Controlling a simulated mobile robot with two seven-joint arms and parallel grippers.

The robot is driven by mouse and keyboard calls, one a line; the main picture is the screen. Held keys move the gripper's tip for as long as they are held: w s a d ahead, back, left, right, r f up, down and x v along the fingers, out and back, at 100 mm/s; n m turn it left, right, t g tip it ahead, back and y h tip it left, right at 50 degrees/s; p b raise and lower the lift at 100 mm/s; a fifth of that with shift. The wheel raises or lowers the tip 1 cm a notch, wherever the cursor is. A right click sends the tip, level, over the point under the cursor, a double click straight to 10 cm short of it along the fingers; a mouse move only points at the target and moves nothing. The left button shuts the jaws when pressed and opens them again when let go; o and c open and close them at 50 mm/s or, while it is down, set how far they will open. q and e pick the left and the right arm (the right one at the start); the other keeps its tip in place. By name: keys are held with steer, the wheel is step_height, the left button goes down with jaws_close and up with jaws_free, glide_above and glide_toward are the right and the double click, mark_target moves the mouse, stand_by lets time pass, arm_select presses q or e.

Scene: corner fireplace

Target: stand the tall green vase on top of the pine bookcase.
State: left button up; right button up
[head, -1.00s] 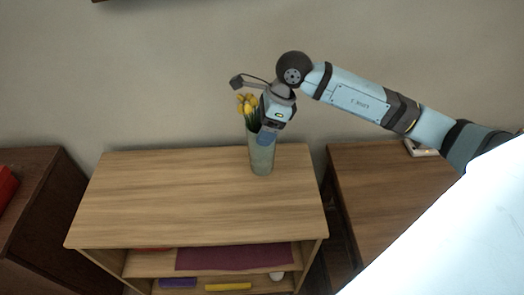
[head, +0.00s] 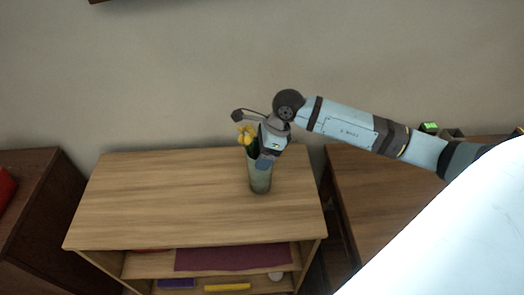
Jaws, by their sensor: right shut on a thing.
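The tall green vase (head: 260,180) holds yellow flowers (head: 246,134) and is upright over the back right part of the pine bookcase (head: 150,200). My right gripper (head: 266,162) is shut on the vase near its rim, coming in from the right and above. The gripper covers part of the vase's upper right side. I cannot tell whether the vase's base touches the bookcase top. My left gripper is not in view.
The bookcase top is otherwise bare. Its shelves hold a dark red flat thing (head: 232,258), a purple thing (head: 176,283) and a yellow thing (head: 228,288). A dark brown cabinet (head: 40,215) stands left, a brown table (head: 375,200) right.

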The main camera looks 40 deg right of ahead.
steer(key=o, duration=1.2)
steer(key=shift+f, duration=0.1)
steer(key=v, duration=1.2)
steer(key=shift+a, duration=0.1)
